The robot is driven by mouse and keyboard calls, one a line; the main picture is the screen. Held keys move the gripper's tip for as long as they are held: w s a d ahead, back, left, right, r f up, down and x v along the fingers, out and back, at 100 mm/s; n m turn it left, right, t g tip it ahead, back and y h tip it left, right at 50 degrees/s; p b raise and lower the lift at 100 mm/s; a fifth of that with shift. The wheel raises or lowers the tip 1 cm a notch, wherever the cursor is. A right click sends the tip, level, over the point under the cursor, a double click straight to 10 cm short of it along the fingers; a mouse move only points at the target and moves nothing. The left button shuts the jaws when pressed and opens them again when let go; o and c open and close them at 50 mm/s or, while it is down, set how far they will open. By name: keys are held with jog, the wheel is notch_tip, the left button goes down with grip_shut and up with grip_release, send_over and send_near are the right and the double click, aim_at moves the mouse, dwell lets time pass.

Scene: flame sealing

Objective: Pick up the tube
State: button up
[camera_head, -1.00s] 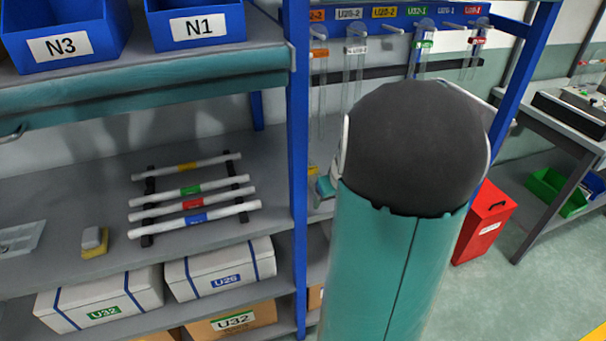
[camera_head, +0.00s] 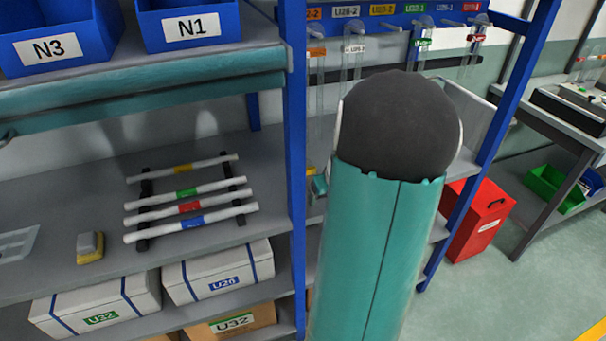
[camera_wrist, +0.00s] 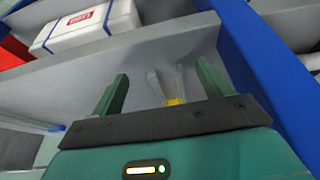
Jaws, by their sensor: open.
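In the wrist view, my gripper (camera_wrist: 161,68) is open, with its two green fingers spread apart. A clear tube-like piece with a yellow band (camera_wrist: 173,101) shows between the fingers. Its lower part is hidden by the gripper body, and I cannot tell whether it touches a finger. In the head view, my arm hides most of the gripper's area. White tubes (camera_head: 190,205) with yellow, green, red and blue bands lie across a black rack on the left shelf. Clear hanging tubes (camera_head: 418,65) with coloured tags hang from the labelled peg rail.
A blue shelf post (camera_head: 295,150) stands left of my arm; a blue upright also shows close in the wrist view (camera_wrist: 255,75). White boxes (camera_head: 218,272) sit below the rack. A red bin (camera_head: 480,220) stands on the floor at right, with open floor beside it.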

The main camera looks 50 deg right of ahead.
aim_at(309, 177)
jog(key=shift+w+f, duration=0.1)
jog(key=shift+w, duration=0.4)
jog(key=w+d, duration=0.2)
jog(key=w, duration=0.1)
jog(key=w+d, duration=0.1)
jog(key=w, duration=0.1)
jog(key=shift+d, duration=0.15)
jog(key=w+d, duration=0.2)
jog(key=w, duration=0.1)
jog(key=w+d, duration=0.1)
jog(key=w, duration=0.1)
jog(key=shift+w+f, duration=0.1)
jog(key=shift+f, duration=0.5)
jog(key=c, duration=1.1)
